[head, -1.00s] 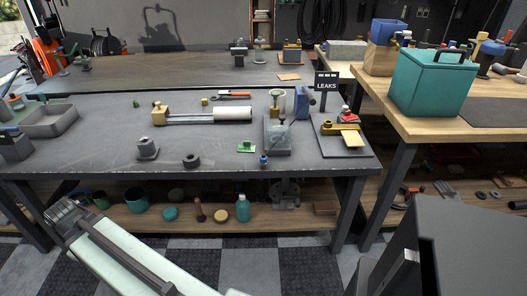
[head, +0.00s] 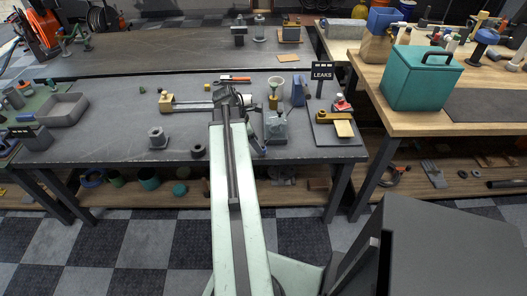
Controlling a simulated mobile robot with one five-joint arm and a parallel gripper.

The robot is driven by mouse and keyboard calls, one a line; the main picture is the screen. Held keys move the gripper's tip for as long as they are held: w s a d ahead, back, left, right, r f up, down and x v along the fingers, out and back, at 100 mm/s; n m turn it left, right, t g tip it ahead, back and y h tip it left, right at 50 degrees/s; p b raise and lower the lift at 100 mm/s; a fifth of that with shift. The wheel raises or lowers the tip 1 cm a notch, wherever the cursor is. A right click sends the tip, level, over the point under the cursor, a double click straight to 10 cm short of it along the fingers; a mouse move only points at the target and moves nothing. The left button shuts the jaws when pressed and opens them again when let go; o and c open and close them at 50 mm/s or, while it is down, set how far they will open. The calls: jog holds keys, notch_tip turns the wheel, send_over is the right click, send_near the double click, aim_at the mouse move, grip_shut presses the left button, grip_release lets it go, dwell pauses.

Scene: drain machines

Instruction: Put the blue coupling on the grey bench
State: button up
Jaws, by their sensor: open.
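The grey bench (head: 110,142) spans the middle of the head view. My arm reaches up over it, and my gripper (head: 232,98) is at its far end, open, above the bench's middle. A small blue piece (head: 259,149) shows at the bench's front edge, just right of my arm and partly hidden by it. A blue ring-shaped thing (head: 92,178) lies on the shelf under the bench at left. I cannot tell which of these is the blue coupling. I see nothing held in the gripper.
A grey fitting (head: 158,138) and a dark ring (head: 198,151) stand near the front edge. The LEAKS sign (head: 322,72), a blue block (head: 298,92) and a dark board (head: 335,130) are at right. A teal box (head: 420,78) stands on the wooden bench. The bench's left middle is clear.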

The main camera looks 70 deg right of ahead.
jog(key=b+x, duration=0.2)
jog(key=x, duration=0.1)
jog(key=b+x, duration=0.3)
jog(key=shift+d+f, duration=0.25)
jog(key=shift+d, duration=0.05)
jog(key=shift+r, duration=0.2)
grip_shut()
